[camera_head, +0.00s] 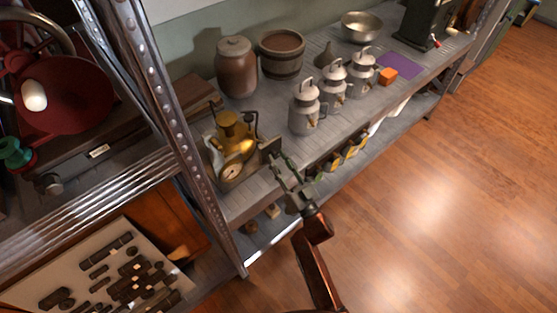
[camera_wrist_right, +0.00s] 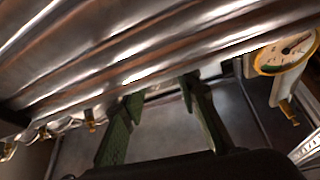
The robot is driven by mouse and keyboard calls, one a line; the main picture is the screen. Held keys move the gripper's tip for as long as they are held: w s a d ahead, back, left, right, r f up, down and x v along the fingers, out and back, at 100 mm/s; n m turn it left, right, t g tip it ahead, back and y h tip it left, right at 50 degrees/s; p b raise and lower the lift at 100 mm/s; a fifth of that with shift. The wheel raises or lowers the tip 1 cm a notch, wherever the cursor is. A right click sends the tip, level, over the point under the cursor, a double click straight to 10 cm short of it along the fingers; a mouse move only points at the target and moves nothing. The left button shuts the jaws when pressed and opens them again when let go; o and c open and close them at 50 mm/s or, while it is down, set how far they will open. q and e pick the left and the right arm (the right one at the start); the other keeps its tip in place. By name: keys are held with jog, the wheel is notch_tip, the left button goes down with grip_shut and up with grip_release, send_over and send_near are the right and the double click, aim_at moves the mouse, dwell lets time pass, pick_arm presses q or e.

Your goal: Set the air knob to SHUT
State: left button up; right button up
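A brass device (camera_head: 233,133) with a round dial gauge (camera_head: 232,171) stands at the near left end of the grey shelf. The gauge shows in the right wrist view (camera_wrist_right: 286,53) at the upper right, with a small brass fitting (camera_wrist_right: 289,112) below it. I cannot tell which part is the air knob. My right gripper (camera_head: 280,160) is at the shelf's front edge, right of the device and apart from the gauge. In the right wrist view its green fingers (camera_wrist_right: 163,90) are spread and empty, with the ridged metal shelf edge across their tips. My left gripper is not in view.
Several metal cans (camera_head: 304,108), a brown lidded jar (camera_head: 236,68) and a wooden tub (camera_head: 281,54) stand on the shelf. A metal upright (camera_head: 187,140) rises left of the device. Open wooden floor (camera_head: 440,190) lies right.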

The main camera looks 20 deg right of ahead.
grip_shut()
